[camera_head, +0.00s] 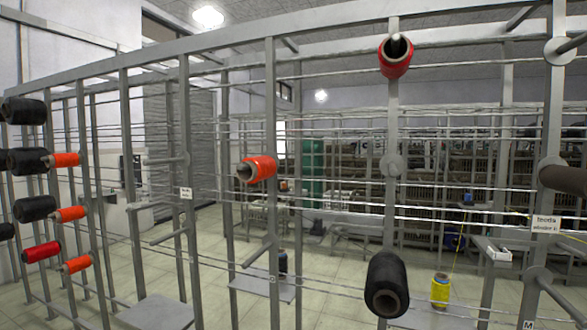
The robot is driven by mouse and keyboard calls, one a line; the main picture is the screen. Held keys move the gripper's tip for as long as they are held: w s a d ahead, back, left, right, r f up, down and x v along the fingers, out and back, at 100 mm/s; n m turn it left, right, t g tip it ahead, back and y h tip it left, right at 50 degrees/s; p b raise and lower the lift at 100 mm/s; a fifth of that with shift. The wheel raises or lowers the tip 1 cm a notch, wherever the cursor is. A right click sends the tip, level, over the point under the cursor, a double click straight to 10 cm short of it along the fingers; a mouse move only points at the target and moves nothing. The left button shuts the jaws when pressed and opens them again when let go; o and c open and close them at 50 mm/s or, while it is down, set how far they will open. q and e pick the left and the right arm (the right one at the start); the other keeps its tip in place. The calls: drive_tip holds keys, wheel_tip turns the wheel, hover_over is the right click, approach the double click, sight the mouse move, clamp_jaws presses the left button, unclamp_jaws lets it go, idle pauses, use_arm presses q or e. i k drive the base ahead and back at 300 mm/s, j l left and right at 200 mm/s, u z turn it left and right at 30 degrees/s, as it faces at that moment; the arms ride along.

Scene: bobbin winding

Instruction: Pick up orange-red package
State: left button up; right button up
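Several orange-red bobbins sit on the pegs of a grey metal rack. One orange-red bobbin (257,169) is near the middle of the view, its dark open end facing left. A red bobbin (395,57) is on a high peg at the upper right. On the left side are orange bobbins (66,160), (70,214) and (77,263), with a red one (42,252) among them. Nothing in view is labelled as a package, so I cannot tell which one is meant. Neither of my grippers shows in the head view.
The rack frame (271,130) with its thin rods spans the view. Black bobbins (387,284) hang at the lower right and far left. A yellow bobbin (440,290) stands on a low shelf. Empty pegs (170,234) stick out. Tiled floor lies behind.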

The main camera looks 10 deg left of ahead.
sight(263, 168)
drive_tip(key=i+j+z, duration=0.15)
drive_tip(key=j, duration=0.65)
drive_tip(key=i+j+z, duration=0.2)
drive_tip(key=j, duration=0.6)
drive_tip(key=i+j+z, duration=0.15)
drive_tip(key=j, duration=0.65)
drive_tip(key=j+z, duration=0.15)
drive_tip(key=j, duration=0.65)
drive_tip(key=i, duration=0.05)
